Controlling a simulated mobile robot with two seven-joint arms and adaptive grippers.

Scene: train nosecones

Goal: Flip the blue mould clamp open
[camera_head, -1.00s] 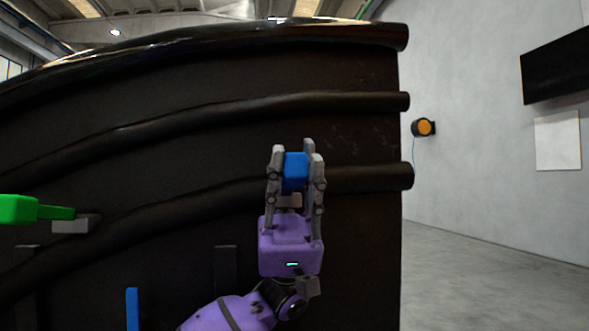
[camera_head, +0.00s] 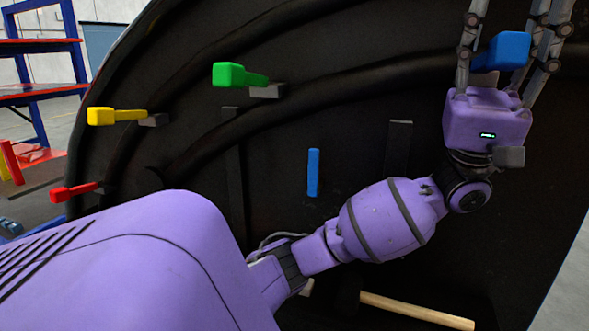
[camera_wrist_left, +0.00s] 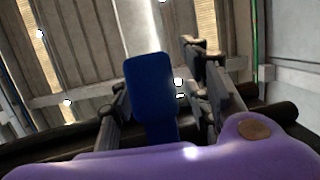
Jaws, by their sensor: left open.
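The blue mould clamp (camera_head: 508,48) is on the dark mould at the upper right of the head view. My left gripper (camera_head: 512,22) is open, with its fingers on both sides of the clamp's blue block; the fingertips run out of the top of the picture. In the left wrist view, the blue clamp (camera_wrist_left: 150,82) stands upright between the fingers of my left gripper (camera_wrist_left: 158,72), with gaps visible at its sides. Whether any finger touches it, I cannot tell. The clamp's base is partly hidden by the gripper. My right gripper is not in view.
Green (camera_head: 235,75), yellow (camera_head: 112,116) and red (camera_head: 75,191) clamps line the mould at left. A short blue bar (camera_head: 313,172) is mid-mould. A wooden handle (camera_head: 415,310) lies below my arm. Shelving (camera_head: 40,90) stands far left.

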